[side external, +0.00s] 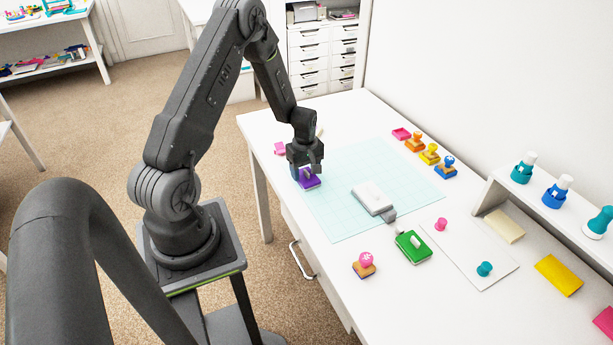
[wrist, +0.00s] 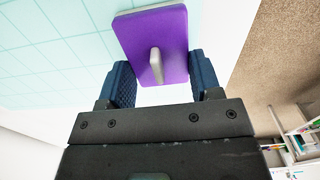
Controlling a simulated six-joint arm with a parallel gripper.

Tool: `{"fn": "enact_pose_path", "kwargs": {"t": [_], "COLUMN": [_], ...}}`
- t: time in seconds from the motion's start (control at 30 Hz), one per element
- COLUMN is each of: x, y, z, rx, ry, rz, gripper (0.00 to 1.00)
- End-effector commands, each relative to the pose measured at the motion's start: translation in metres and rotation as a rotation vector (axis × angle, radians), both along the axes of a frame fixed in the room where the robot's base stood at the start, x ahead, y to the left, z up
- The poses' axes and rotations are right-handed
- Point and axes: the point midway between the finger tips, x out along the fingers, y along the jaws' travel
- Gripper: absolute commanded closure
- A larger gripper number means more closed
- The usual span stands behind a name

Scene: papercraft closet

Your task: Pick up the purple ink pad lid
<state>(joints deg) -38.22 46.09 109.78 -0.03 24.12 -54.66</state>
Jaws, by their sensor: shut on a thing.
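The purple ink pad lid (side external: 311,183) is at the left edge of the pale teal grid mat (side external: 345,222) in the side view. It is a flat purple rectangle with a pale upright grip tab on top, and it also shows in the wrist view (wrist: 173,27). My gripper (side external: 305,165) points down at it. In the wrist view my gripper (wrist: 162,78) has its two blue padded fingers on either side of the lid's near end, shut on it. I cannot tell whether the lid is touching the mat or slightly raised.
A grey stapler-like block (side external: 372,198) lies on the mat. A green ink pad (side external: 413,247) and a pink-topped stamp (side external: 364,264) stand nearer the front. Several coloured stamps (side external: 430,154) line the mat's right side. A raised shelf (side external: 555,225) holds bottles. The mat's front left is clear.

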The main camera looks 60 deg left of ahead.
Motion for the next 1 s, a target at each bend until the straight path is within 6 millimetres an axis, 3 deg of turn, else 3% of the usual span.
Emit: {"fn": "enact_pose_path", "kwargs": {"t": [0.33, 0.53, 1.0], "x": [0.0, 0.001, -0.086], "y": [0.0, 0.001, 0.045], "z": [0.011, 0.044, 0.099], "rx": [0.002, 0.004, 0.001], "ry": [-0.002, -0.005, -0.001], "rz": [0.0, 0.0, 0.005], "gripper": [0.67, 0.67, 0.67]}}
